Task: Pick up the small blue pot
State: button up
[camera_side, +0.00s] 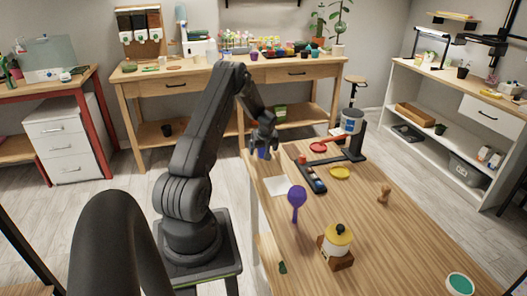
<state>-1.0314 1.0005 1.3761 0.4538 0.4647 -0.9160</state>
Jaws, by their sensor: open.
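The small blue pot (263,153) stands near the far left edge of the wooden table, directly below my gripper. My gripper (262,145) points down over it with its jaws open. The fingers come down close around the pot's upper part. At this size I cannot tell whether they touch it. The pot's top is partly hidden by the gripper.
The table's right part is mostly clear.

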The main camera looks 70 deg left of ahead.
jog(key=c, duration=1)
jog(key=shift+r, duration=0.1)
